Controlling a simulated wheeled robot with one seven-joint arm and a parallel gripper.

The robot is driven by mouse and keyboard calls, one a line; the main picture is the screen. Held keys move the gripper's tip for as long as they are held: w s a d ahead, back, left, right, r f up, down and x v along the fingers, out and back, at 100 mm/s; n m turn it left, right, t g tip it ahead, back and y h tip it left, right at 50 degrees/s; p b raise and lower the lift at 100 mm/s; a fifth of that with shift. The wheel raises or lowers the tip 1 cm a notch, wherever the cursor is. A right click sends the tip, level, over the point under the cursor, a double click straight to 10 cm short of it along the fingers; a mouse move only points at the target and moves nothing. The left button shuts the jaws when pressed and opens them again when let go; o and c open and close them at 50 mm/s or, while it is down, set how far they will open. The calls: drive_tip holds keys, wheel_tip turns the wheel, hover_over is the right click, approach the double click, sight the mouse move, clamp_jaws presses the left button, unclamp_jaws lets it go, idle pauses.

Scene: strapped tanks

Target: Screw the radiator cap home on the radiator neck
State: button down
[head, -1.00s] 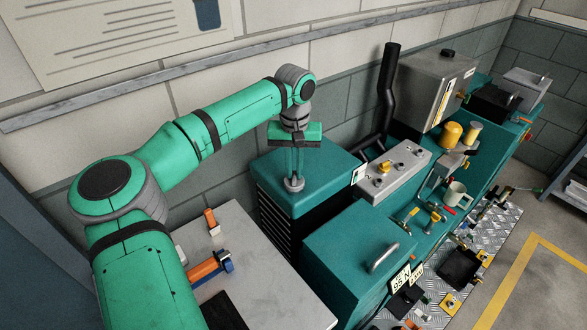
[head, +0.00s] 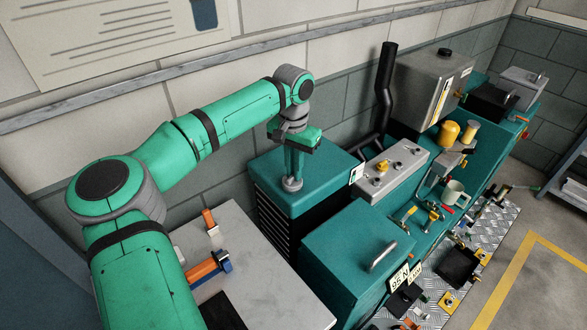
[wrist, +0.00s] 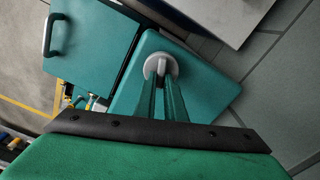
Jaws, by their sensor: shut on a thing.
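My gripper (head: 292,181) points down over the teal radiator (head: 330,168) and is shut on the grey round radiator cap (head: 293,184). In the wrist view the cap (wrist: 160,69) shows as a light grey rounded piece at the ends of my two long green fingers. The cap sits at the top face of the radiator, towards its front left. The radiator neck is hidden under the cap and fingers, so I cannot tell how far the cap is seated.
A teal box with a handle (head: 382,256) stands in front of the radiator. A grey control panel (head: 390,167) and a black pipe (head: 385,90) stand to its right. A grey table (head: 250,270) with orange-handled tools is at the front left.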

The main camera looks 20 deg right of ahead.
drive_tip(key=shift+s+f, duration=0.1)
drive_tip(key=shift+f, duration=0.15)
drive_tip(key=c, duration=1.7)
unclamp_jaws()
drive_tip(key=shift+c, duration=0.2)
drive_tip(key=shift+r, duration=0.1)
drive_tip(key=shift+r, duration=1.5)
drive_tip(key=n, duration=0.5)
drive_tip(key=shift+w+a, duration=0.15)
drive_tip(key=shift+w, duration=0.05)
drive_tip(key=n, duration=0.4)
drive_tip(key=shift+w+a, duration=0.1)
drive_tip(key=shift+a, duration=0.05)
